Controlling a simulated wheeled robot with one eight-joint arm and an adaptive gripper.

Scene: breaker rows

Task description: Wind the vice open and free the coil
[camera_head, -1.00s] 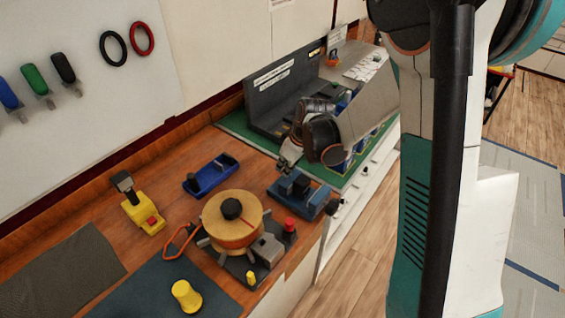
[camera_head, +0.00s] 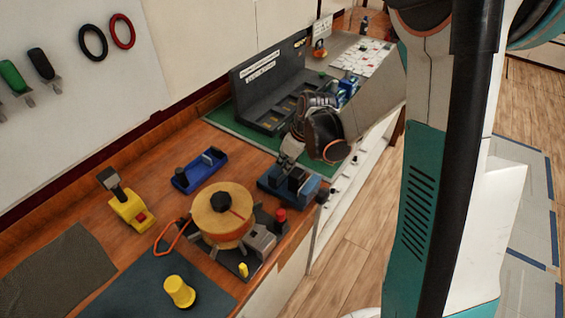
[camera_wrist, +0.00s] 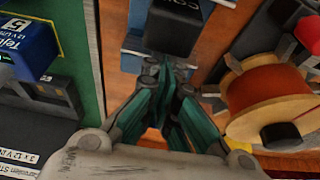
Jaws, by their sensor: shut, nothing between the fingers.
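The blue vice (camera_head: 275,183) stands near the front edge of the wooden bench. A dark block (camera_head: 296,179) sits between its jaws. In the wrist view this block (camera_wrist: 180,18) carries white letters starting "CO", the rest cut off, and looks like the coil. The blue vice body (camera_wrist: 150,55) shows below it. A dark knob (camera_head: 322,196) is at the vice's front end, over the bench edge. My gripper (camera_head: 286,163) is low at the vice's far side. In the wrist view my gripper (camera_wrist: 165,65) is shut and empty, its tips close to the vice; contact cannot be told.
A wooden spool (camera_head: 222,215) on a dark stand, with a red knob (camera_head: 280,215), is close in front of the vice. A green mat with a grey panel (camera_head: 270,80) is behind.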

